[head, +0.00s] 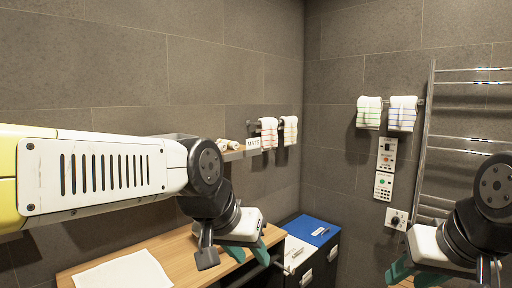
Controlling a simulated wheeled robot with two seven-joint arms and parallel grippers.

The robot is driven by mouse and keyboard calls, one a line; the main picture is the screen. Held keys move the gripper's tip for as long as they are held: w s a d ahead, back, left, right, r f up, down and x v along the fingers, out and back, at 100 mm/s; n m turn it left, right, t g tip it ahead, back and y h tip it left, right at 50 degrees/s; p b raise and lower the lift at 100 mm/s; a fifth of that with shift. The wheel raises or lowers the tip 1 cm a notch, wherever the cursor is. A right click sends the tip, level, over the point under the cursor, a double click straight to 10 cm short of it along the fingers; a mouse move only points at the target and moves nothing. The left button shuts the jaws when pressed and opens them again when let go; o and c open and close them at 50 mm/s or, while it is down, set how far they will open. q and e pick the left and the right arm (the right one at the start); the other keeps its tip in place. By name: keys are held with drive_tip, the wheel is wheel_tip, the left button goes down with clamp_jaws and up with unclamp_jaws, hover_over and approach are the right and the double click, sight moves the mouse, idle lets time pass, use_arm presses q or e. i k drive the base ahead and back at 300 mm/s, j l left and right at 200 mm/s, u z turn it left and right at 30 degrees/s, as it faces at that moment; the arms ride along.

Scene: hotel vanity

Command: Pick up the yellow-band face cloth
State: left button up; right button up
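Two small striped cloths hang on a short rail on the left wall: one with reddish bands (268,133), and beside it one with a yellow-orange band (289,131), which looks like the yellow-band face cloth. Two more hang on the right wall, one with green bands (369,113) and one with bluish and mixed stripes (402,113). My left gripper (249,250) is low over the wooden counter, below the left rail and apart from the cloths. Its teal fingers look spread and empty. My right gripper (415,274) is at the lower right, fingers apart, partly hidden by its wrist.
A wooden counter (178,254) with a white mat (124,272) lies below. A shelf with rolled items (228,144) and a MATS sign (253,145) is on the left wall. Bins with white and blue lids (313,229) stand in the corner. A chrome towel ladder (430,120) is at right.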

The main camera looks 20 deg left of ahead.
sight(233, 145)
drive_tip(key=i+l+u, duration=0.25)
drive_tip(key=u, duration=0.15)
drive_tip(key=i+l+u, duration=0.75)
drive_tip(key=l, duration=0.15)
drive_tip(key=k+j, duration=0.05)
drive_tip(key=k, duration=0.05)
